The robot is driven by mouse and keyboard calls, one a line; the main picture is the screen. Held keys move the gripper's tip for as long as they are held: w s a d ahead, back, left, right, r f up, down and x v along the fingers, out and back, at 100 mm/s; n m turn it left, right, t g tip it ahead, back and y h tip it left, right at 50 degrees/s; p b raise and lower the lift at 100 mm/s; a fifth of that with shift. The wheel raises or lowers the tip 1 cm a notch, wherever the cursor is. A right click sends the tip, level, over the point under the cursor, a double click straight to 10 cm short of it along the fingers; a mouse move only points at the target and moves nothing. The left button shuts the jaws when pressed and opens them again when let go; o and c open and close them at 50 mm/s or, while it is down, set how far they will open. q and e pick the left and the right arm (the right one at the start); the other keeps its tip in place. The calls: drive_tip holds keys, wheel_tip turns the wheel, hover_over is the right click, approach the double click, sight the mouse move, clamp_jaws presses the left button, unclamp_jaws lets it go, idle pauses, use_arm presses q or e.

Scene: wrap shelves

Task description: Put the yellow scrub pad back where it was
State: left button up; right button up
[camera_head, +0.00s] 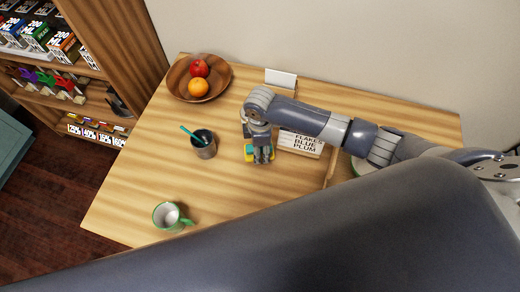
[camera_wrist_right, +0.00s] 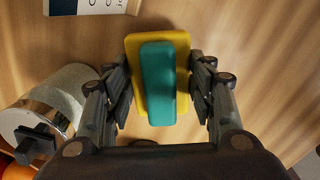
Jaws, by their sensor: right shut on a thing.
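The yellow scrub pad (camera_wrist_right: 183,50) has a teal block (camera_wrist_right: 158,83) on top. In the right wrist view it sits between the fingers of my right gripper (camera_wrist_right: 162,88), which is shut on it. In the head view, my right gripper (camera_head: 262,156) points down over the middle of the wooden table (camera_head: 140,165). The pad (camera_head: 249,153) shows as yellow and teal edges around the fingertips, mostly hidden by them. I cannot tell whether it touches the table. My left gripper is not in view.
A dark cup (camera_head: 204,149) with a teal utensil stands just left of my right gripper. A fruit bowl (camera_head: 181,91) is at the back left, a green-handled mug (camera_head: 168,215) at the front left. A lettered sign (camera_head: 301,143) stands to the right. Shelves (camera_head: 90,95) stand left.

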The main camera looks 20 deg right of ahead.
drive_tip(key=shift+s+f, duration=0.1)
drive_tip(key=shift+f, duration=1)
drive_tip(key=shift+f, duration=0.2)
drive_tip(key=o, duration=1)
drive_tip(key=shift+a, duration=0.1)
wheel_tip(320, 180, up, 12)
drive_tip(key=shift+r+b, duration=0.2)
drive_tip(key=shift+b, duration=0.1)
drive_tip(key=shift+s+f, duration=0.1)
